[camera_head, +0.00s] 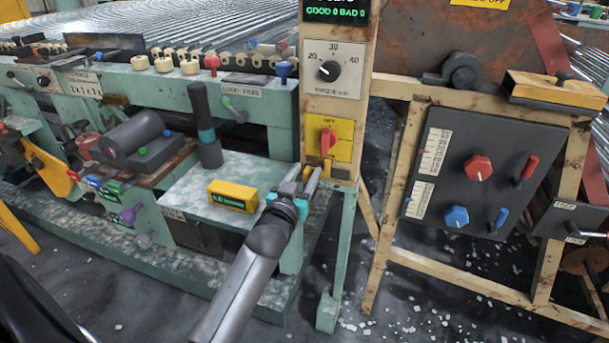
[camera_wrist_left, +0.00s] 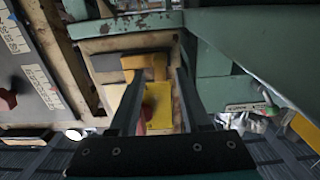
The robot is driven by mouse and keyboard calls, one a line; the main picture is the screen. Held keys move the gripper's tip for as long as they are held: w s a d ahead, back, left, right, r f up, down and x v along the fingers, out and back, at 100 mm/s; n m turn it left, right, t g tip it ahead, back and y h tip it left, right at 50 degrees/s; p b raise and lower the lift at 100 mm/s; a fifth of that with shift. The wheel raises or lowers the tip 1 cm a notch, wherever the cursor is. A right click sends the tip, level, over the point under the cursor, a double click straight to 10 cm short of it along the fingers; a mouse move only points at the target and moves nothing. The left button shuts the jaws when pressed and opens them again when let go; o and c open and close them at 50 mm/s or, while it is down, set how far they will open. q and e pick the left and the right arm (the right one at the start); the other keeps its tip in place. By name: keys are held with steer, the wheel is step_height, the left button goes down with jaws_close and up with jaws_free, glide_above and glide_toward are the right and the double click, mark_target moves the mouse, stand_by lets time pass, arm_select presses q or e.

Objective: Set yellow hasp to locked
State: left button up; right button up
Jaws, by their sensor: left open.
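The yellow hasp (camera_wrist_left: 147,64) shows in the left wrist view as a short yellow piece at the end of a dark grey plate on a cream panel. My left gripper (camera_wrist_left: 157,75) is open, its two fingers reaching toward the panel on either side of the yellow piece. Whether they touch it I cannot tell. In the head view my left gripper (camera_head: 311,175) is at the foot of the cream column, below the yellow switch plate, and mostly covers the hasp. The dark plate (camera_head: 340,174) shows just right of it. My right gripper is not in view.
A yellow plate with a red rotary switch (camera_head: 327,142) sits just above the gripper. A yellow box (camera_head: 233,196) stands on the green shelf to the left. A grey panel with red and blue knobs (camera_head: 468,180) is on the right.

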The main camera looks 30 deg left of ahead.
arm_select(q)
steer(key=shift+c, duration=0.3)
jaws_close()
stand_by(1.1)
